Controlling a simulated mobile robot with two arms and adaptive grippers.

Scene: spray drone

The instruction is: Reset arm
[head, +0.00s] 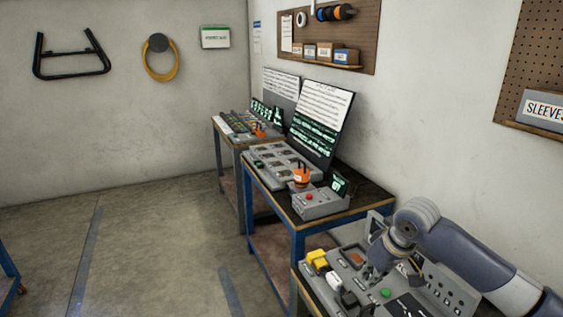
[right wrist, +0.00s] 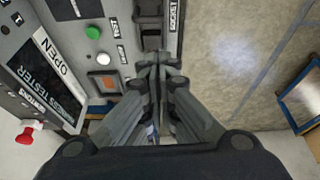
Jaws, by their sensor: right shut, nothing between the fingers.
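My right arm (head: 455,245) comes in from the right in the head view. Its gripper (head: 378,268) points down over the grey tester panel (head: 440,290) on the nearest bench. In the right wrist view the fingers of the right gripper (right wrist: 158,68) are together and hold nothing. They are beside a green button (right wrist: 93,32), an orange rocker switch (right wrist: 103,84) and a dark socket (right wrist: 151,38). Whether the fingertips touch the panel I cannot tell. My left gripper does not show.
Yellow, white and black connectors (head: 318,258) stand at the panel's left side. Behind it is a blue-framed bench (head: 270,205) with a control box (head: 322,203) and an orange-topped device (head: 301,175). Pegboards (head: 345,50) hang on the wall. The floor (head: 150,240) at left is clear.

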